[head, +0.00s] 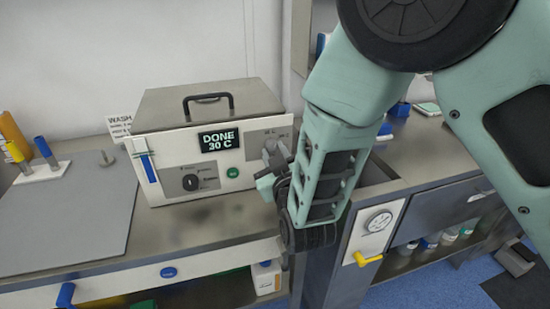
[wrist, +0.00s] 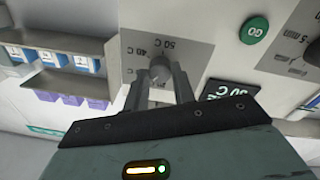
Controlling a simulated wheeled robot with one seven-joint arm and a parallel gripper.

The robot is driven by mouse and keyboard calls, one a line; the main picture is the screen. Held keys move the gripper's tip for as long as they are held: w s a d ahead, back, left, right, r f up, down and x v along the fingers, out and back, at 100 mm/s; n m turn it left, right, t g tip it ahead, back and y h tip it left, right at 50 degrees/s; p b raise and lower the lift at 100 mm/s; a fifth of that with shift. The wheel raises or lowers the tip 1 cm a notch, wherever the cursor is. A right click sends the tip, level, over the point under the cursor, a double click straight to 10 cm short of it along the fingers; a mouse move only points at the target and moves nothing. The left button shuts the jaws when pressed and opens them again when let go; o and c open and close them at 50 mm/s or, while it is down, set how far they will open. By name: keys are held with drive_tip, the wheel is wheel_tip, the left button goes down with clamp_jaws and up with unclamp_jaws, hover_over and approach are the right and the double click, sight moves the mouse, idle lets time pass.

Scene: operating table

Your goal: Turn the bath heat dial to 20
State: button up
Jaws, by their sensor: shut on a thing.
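The bath (head: 205,125) is a boxy metal unit with a white front panel and a lid with a black handle. Its black display (head: 222,141) reads "DONE 30 C"; part of the display also shows in the wrist view (wrist: 228,92). The heat dial (wrist: 158,73) is a grey knob on a grey scale plate; the 40 C and 50 C marks are readable. My gripper (wrist: 161,82) is shut on the heat dial, with a finger on each side. In the head view my gripper (head: 270,172) reaches the panel's right end and partly covers the dial. The dial's exact pointing is unclear.
A green GO button (head: 232,172) and a black minutes dial (head: 190,182) sit left of my gripper in the head view. A grey mat (head: 65,225) lies at left. A round gauge (head: 378,222) and yellow lever (head: 367,259) are below right.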

drive_tip(key=n, duration=0.6)
drive_tip(key=shift+n+y, duration=0.4)
idle(0.4)
drive_tip(key=o, duration=1)
drive_tip(key=shift+s+d+b, duration=0.1)
drive_tip(key=shift+s+b, duration=0.05)
drive_tip(key=shift+b, duration=0.15)
drive_tip(key=shift+p+v, duration=2.9)
drive_tip(key=shift+v, duration=5.7)
drive_tip(key=shift+f, duration=0.1)
